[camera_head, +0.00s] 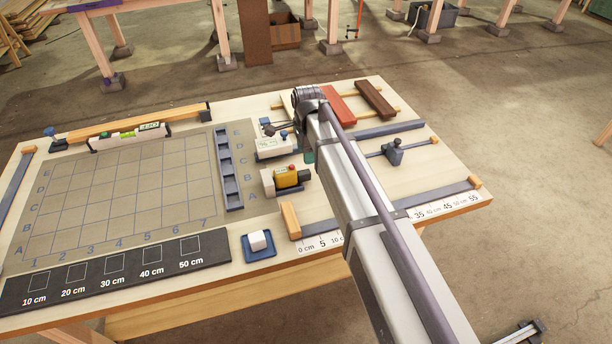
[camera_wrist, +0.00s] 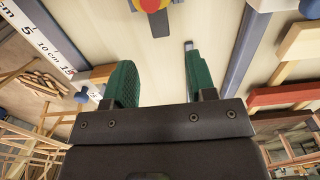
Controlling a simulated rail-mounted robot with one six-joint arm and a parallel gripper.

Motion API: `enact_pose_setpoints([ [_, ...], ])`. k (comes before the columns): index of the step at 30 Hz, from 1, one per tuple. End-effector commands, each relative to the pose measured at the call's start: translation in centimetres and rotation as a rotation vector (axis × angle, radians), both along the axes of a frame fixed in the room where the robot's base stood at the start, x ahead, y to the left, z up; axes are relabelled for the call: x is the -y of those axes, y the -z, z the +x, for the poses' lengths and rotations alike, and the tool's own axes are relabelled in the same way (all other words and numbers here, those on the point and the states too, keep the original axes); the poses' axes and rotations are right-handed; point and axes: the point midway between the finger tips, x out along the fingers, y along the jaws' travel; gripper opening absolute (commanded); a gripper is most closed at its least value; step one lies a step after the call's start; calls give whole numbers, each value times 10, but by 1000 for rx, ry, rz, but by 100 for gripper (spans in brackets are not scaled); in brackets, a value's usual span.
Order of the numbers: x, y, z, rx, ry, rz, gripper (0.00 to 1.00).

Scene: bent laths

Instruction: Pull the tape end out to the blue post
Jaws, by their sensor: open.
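The tape measure (camera_head: 287,179) is yellow and black with a red button, on a pale block in the middle of the table. At the top edge of the wrist view its yellow and red body (camera_wrist: 152,5) is cut off, with a short dark tab (camera_wrist: 160,23) pointing toward my gripper. My gripper (camera_wrist: 160,62) has green fingers, apart, with only bare table between them. It is to the right of the tape measure; in the head view my arm mostly hides it.
A blue rail (camera_head: 440,201) and a centimetre scale (camera_head: 445,206) run along the front edge. Red (camera_head: 338,105) and brown (camera_head: 375,98) blocks lie on strips at the back right. A white block on a blue tray (camera_head: 259,253) is front left; the gridded mat (camera_head: 130,190) fills the left.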

Motion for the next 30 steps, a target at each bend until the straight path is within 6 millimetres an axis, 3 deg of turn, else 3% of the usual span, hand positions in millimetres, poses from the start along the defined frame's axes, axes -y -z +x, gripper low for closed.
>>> enact_pose_setpoints([
  [1, 0, 22, 0, 0, 0, 0, 51],
  [3, 0, 40, 0, 0, 0, 0, 51],
  [10, 0, 84, 0, 0, -1, 0, 51],
  [20, 0, 85, 0, 0, -1, 0, 51],
  [30, 0, 85, 0, 0, -1, 0, 18],
])
